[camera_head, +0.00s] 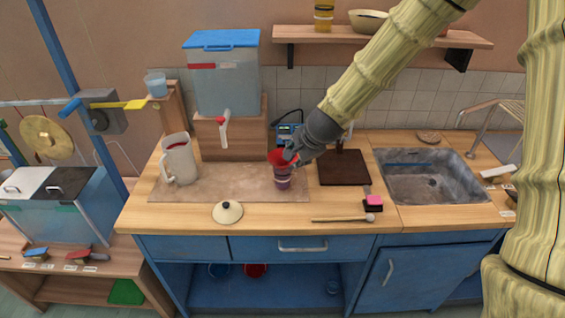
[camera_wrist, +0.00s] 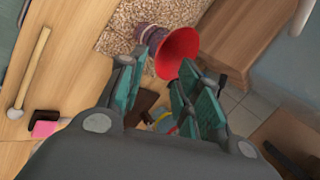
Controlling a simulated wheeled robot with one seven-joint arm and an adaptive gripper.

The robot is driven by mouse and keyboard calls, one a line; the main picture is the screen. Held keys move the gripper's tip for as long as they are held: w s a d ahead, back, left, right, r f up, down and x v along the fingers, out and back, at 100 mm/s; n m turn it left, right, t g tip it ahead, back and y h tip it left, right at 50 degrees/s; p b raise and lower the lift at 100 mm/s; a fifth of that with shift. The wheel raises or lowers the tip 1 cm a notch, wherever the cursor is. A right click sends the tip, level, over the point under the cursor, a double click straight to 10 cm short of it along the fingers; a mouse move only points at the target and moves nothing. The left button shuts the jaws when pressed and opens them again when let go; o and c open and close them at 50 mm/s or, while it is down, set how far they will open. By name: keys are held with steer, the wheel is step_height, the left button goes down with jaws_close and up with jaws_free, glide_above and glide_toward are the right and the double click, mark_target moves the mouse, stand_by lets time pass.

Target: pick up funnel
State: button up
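The red funnel (camera_head: 278,157) sits on top of a purple-banded cup (camera_head: 283,180) at the right side of the speckled mat on the counter. In the wrist view the funnel (camera_wrist: 177,52) shows its wide red mouth, with the cup (camera_wrist: 150,36) behind it. My gripper (camera_head: 291,155) is at the funnel's right side in the head view and partly covers it. Whether a finger touches the rim cannot be told.
A white pitcher (camera_head: 179,160) stands left on the mat (camera_head: 230,185). A dispenser with a blue lid (camera_head: 226,80) stands on a wooden block (camera_head: 240,135) behind. A dark board (camera_head: 344,168), a mallet (camera_head: 343,219), a pink sponge (camera_head: 374,199) and a sink (camera_head: 430,180) are to the right.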

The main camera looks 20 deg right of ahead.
steer(key=shift+x, duration=1.1)
steer(key=shift+f, duration=0.1)
steer(key=shift+p+x, duration=1.3)
steer(key=shift+x, duration=1.25)
steer(key=shift+a, duration=0.15)
jaws_close()
